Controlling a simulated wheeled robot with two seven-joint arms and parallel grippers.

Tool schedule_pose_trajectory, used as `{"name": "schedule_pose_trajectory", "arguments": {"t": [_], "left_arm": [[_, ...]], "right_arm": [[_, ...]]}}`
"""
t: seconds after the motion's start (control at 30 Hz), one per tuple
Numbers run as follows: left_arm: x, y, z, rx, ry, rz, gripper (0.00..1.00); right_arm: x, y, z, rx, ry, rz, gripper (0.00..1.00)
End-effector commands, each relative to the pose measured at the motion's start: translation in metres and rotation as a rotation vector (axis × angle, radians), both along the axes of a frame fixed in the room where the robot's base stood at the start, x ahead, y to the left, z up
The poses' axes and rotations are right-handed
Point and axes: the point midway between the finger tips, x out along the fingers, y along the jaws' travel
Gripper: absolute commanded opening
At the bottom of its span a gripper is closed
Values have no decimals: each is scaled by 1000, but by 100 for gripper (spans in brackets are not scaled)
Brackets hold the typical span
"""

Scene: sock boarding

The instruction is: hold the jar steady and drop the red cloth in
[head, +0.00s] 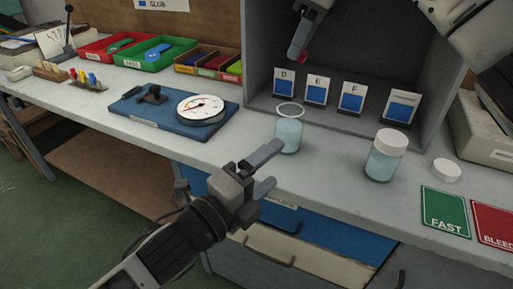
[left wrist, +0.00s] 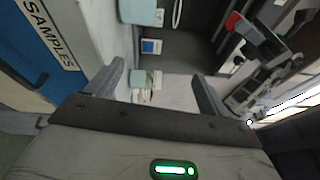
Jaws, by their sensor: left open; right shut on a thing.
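The open glass jar (head: 288,135) stands on the bench with pale blue-green contents and an empty-looking rim. My left gripper (head: 270,167) is open and empty, in front of the jar and apart from it. Its two fingers also show in the left wrist view (left wrist: 158,85). The red also shows in the left wrist view (left wrist: 232,20).
A white-lidded jar (head: 383,164) stands right of the open jar, with a loose white lid (head: 446,170) beyond it. A grey booth (head: 259,60) with lettered cards is behind. Bench between the dial and jar is clear.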

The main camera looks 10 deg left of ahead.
Motion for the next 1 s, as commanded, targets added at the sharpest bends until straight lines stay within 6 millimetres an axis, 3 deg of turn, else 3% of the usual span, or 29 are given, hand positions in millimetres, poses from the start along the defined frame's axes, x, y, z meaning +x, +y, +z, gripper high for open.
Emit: {"name": "schedule_pose_trajectory", "arguments": {"t": [0.03, 0.2, 0.4, 0.67, 1.0], "left_arm": [[9, 1, -3, 173, -107, 6, 80], [34, 8, -7, 705, -455, 37, 80], [54, 20, -8, 1100, -708, 67, 80], [71, 18, -8, 1223, -785, 80, 80], [122, -17, -7, 1217, -782, 79, 80]], "right_arm": [[0, 0, 0, 0, 0, 0, 0], [0, 0, 0, 0, 0, 0, 0], [0, 0, 0, 0, 0, 1, 0], [0, 0, 0, 0, 0, 1, 0], [0, 0, 0, 0, 0, 1, 0]]}}
